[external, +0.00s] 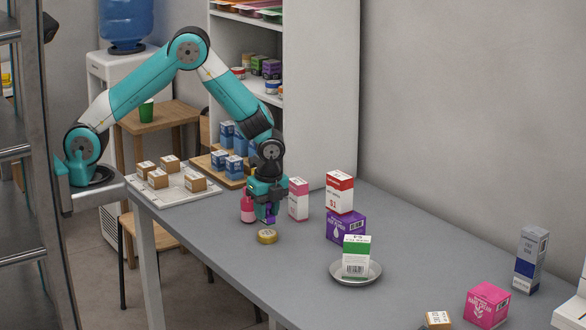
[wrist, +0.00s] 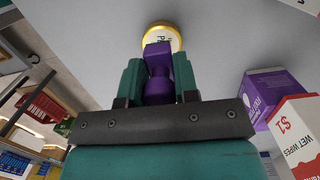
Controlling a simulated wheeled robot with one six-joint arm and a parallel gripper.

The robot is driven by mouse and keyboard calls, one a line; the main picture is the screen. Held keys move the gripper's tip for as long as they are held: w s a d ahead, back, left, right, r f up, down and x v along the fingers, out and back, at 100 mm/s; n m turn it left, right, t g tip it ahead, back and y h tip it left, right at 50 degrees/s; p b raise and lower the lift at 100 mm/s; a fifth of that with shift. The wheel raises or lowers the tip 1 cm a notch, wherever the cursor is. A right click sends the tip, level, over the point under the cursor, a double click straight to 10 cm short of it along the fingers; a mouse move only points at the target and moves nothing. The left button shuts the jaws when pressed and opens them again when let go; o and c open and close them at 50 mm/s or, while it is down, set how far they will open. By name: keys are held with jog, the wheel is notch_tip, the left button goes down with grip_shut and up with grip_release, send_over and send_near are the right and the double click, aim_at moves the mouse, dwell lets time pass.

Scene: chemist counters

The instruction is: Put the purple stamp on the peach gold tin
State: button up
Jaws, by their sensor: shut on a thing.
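My gripper (external: 264,212) is shut on the purple stamp (external: 270,213). In the wrist view the stamp (wrist: 159,80) sits between the two green fingers of my gripper (wrist: 159,82). The peach gold tin (external: 267,236) is a small round tin lying flat on the grey counter, just in front of the stamp in the external view. In the wrist view the gold tin (wrist: 163,35) shows just past the stamp's end, which hides part of it. The stamp appears above the counter; I cannot tell the exact gap to the tin.
A pink bottle (external: 247,209) and a pink-white box (external: 298,199) stand close beside my gripper. A purple box (external: 346,227) with a red-white box (external: 339,192) on it stands to the right. A dish (external: 371,276) holds a green-white box (external: 355,256). The counter's front middle is clear.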

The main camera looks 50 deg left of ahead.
aim_at(267, 214)
jog(key=shift+f, duration=1.55)
jog(key=o, duration=0.9)
jog(key=r, duration=0.4)
jog(key=d+r, duration=0.1)
jog(key=r, duration=0.3)
jog(key=r+b, duration=0.1)
jog(key=r, duration=0.3)
jog(key=shift+d, duration=0.15)
jog(key=s+a+r+n, duration=0.1)
jog(key=a+r+n, duration=0.35)
jog(key=a, duration=0.55)
jog(key=s+a+r+n, duration=0.2)
jog(key=a+r+n, duration=0.3)
jog(key=a, duration=0.5)
jog(key=s+a+r+n+y, duration=0.1)
jog(key=s+a+n, duration=0.4)
jog(key=s+a, duration=0.1)
jog(key=s+a+r+n+y, duration=0.1)
jog(key=s+a+n, duration=0.4)
jog(key=s, duration=0.2)
jog(key=s+a+r+n, duration=0.1)
jog(key=s+a+n, duration=0.5)
jog(key=shift+s+a+y, duration=0.3)
jog(key=shift+a+y, duration=0.05)
jog(key=shift+y, duration=0.05)
